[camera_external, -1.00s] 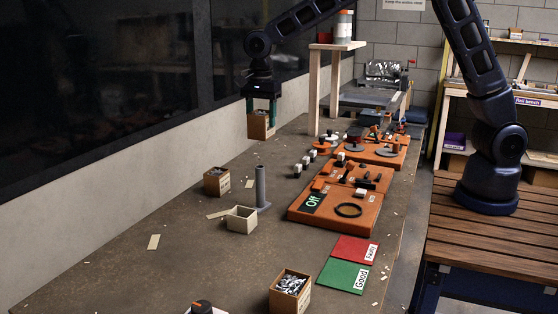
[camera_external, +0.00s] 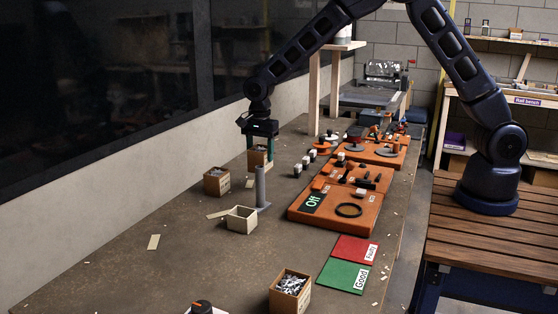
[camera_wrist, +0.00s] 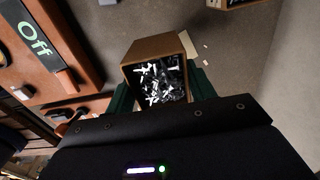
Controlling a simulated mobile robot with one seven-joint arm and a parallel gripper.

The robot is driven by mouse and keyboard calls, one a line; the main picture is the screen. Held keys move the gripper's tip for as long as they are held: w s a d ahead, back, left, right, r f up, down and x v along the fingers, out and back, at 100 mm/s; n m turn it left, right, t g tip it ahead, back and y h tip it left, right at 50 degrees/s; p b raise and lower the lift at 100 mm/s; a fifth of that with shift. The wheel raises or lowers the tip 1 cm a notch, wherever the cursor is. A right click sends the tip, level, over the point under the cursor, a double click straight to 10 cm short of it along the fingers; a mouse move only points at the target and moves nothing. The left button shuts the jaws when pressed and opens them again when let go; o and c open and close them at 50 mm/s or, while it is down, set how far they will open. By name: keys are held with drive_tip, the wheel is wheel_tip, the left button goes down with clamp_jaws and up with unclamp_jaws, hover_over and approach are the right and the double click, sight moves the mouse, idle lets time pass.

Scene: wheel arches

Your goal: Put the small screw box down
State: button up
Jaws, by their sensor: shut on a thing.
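In the wrist view the box (camera_wrist: 160,47) is open-topped, with light screws inside on a dark bottom. My gripper (camera_external: 261,150) is above the box with its green fingers shut on two opposite sides; the fingers also show around it in the wrist view (camera_wrist: 162,88).
Orange boards (camera_external: 335,210) lie to the right. Another filled box (camera_external: 289,294) stands at the front.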

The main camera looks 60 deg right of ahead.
drive_tip(key=shift+f, duration=3.4)
drive_tip(key=shift+f, duration=0.1)
drive_tip(key=o, duration=1.1)
